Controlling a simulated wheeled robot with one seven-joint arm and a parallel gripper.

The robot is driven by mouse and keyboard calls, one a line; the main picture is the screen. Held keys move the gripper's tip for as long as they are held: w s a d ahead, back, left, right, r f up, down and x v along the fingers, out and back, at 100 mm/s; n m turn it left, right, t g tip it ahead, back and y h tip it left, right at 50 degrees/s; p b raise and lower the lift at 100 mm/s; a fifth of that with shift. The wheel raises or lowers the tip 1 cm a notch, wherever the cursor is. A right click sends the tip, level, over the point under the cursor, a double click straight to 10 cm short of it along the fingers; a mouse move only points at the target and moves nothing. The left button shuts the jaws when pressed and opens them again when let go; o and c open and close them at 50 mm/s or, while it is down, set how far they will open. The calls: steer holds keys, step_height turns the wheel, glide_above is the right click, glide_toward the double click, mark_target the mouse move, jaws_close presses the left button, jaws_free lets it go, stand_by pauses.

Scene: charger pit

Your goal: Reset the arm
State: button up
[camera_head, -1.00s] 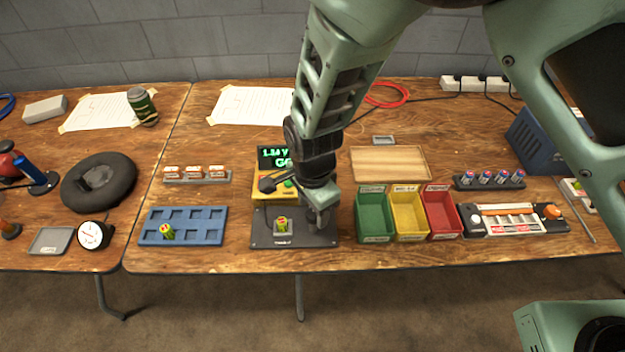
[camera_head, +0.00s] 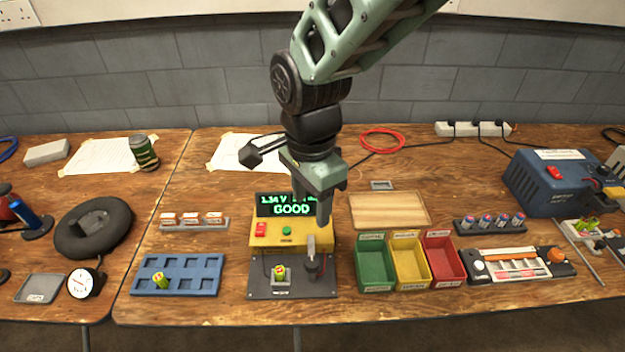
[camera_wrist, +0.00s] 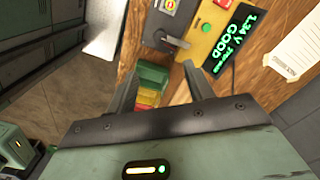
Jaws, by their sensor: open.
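My gripper (camera_head: 322,205) hangs from my arm above the yellow battery tester (camera_head: 290,240), in front of the right part of its display. The display (camera_head: 283,205) reads "1.34 V" and "GOOD" in green. In the wrist view my gripper (camera_wrist: 163,85) has its two fingers spread apart with nothing between them. The tester also shows in the wrist view (camera_wrist: 205,38), beyond the fingers. A small green and yellow battery (camera_head: 279,274) stands in the tester's dark base plate (camera_head: 262,290), and a dark lever stands beside it on the right.
A blue tray (camera_head: 205,274) with one similar battery lies left of the tester. Green (camera_head: 374,265), yellow (camera_head: 410,262) and red (camera_head: 445,262) bins stand to the right, behind them a wooden board (camera_head: 390,211). A blue power unit (camera_head: 545,185) stands at the far right.

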stand_by(0.4)
steer(key=s+d+r+n, duration=0.2)
steer(key=s+d+n, duration=0.5)
steer(key=d+n, duration=0.1)
steer(key=s+d+r+n, duration=0.3)
steer(key=s+d+n, duration=0.5)
steer(key=n, duration=0.2)
steer(key=shift+s+d+y, duration=0.2)
steer(key=shift+y, duration=0.1)
